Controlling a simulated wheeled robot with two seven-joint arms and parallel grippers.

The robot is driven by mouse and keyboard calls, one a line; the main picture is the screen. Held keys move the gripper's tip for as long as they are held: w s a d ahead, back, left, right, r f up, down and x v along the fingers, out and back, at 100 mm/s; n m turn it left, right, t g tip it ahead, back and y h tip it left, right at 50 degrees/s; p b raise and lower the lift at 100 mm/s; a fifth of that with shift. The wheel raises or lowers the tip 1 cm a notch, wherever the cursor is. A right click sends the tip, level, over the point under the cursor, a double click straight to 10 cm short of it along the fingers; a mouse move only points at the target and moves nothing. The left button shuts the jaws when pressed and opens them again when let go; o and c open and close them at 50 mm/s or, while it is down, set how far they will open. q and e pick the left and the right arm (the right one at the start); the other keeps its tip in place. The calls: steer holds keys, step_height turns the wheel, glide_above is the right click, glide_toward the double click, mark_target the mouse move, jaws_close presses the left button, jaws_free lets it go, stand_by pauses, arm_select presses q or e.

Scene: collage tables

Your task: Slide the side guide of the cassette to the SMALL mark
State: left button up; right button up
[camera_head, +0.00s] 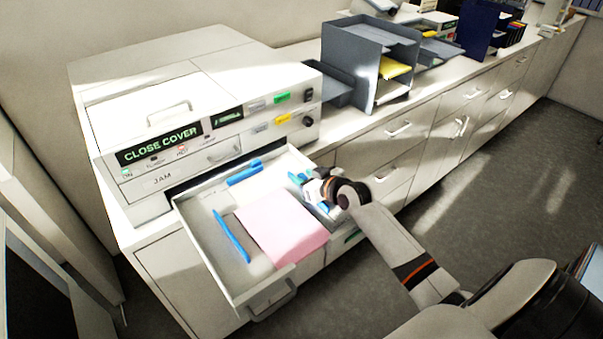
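The cassette (207,228) is a pale open drawer, pulled out from the front of the white machine (185,100). A pink paper stack (282,229) lies in it. A long blue guide bar (231,236) stands along the stack's left side, with a gap between them. A shorter blue piece (244,172) is at the back. More blue parts (296,178) show at the right, beside my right gripper (311,188). That gripper is over the cassette's right side. Its fingers are small and partly hidden, so contact and opening are unclear. I cannot read a SMALL mark. My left gripper is not in view.
A cassette handle (273,300) sticks out at the front. A grey shelf unit (372,60) with yellow paper stands on the counter to the right. The floor (470,205) at right is clear.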

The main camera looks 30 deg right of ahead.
steer(key=shift+w+f, duration=0.25)
steer(key=shift+w, duration=0.4)
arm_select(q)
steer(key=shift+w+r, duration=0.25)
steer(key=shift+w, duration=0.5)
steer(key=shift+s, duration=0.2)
arm_select(e)
steer(key=shift+w+f, duration=0.1)
